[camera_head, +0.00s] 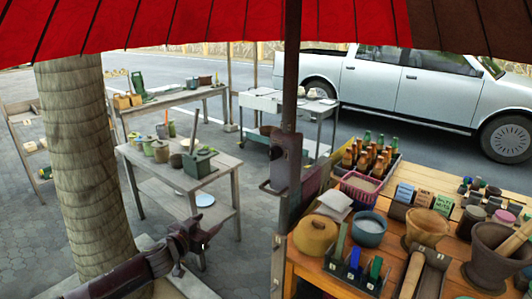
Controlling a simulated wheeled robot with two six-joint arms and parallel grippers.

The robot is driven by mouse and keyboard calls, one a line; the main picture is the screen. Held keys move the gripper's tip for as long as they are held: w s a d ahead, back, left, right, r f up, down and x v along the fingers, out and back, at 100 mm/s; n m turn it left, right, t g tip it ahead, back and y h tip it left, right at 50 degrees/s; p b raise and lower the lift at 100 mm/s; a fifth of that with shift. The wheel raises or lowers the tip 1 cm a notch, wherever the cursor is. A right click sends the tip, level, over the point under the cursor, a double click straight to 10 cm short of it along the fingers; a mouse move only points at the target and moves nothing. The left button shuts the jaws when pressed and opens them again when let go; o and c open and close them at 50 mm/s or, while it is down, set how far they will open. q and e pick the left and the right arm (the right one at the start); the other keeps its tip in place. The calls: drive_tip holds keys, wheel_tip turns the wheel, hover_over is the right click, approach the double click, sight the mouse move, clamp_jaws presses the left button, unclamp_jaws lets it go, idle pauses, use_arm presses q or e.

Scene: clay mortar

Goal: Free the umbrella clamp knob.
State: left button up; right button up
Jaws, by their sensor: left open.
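The dark umbrella pole (291,70) rises through the middle of the head view to the red canopy (220,22). A brownish-purple clamp body (286,163) sits on the pole. A small rounded part at its upper left (268,130) may be the knob; it is too small to be sure. My left gripper (203,243) comes in from the lower left. It is open and empty, below and to the left of the clamp, apart from it. My right gripper does not show.
A wooden table (302,262) at the right holds a basket of bottles (367,158), bowls, jars and a mortar (496,257). A palm trunk (82,160) stands left. A smaller table (208,178) with pots stands behind my left gripper. A white pickup (420,85) is parked behind.

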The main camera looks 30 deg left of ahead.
sight(272, 155)
use_arm(q)
drive_tip(key=w+d+r+m+t+h+p, duration=0.1)
drive_tip(key=d+r+h, duration=0.1)
drive_tip(key=d+r, duration=0.5)
drive_tip(key=d+r+m+t+h+p, duration=0.1)
drive_tip(key=d+r+h+p, duration=0.1)
drive_tip(key=r, duration=0.9)
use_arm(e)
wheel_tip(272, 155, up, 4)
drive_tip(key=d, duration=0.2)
use_arm(q)
drive_tip(key=w+b, duration=0.2)
drive_tip(key=w, duration=0.3)
drive_tip(key=w+b, duration=0.2)
drive_tip(key=w, duration=0.3)
drive_tip(key=w+f+b, duration=0.1)
drive_tip(key=w+b, duration=0.1)
drive_tip(key=w, duration=0.3)
drive_tip(key=shift+w+d, duration=0.25)
drive_tip(key=shift+d, duration=0.15)
drive_tip(key=shift+w+b, duration=0.45)
drive_tip(key=shift+w, duration=0.15)
drive_tip(key=shift+w+d+r, duration=0.1)
drive_tip(key=shift+w+r, duration=0.05)
drive_tip(key=shift+w, duration=0.2)
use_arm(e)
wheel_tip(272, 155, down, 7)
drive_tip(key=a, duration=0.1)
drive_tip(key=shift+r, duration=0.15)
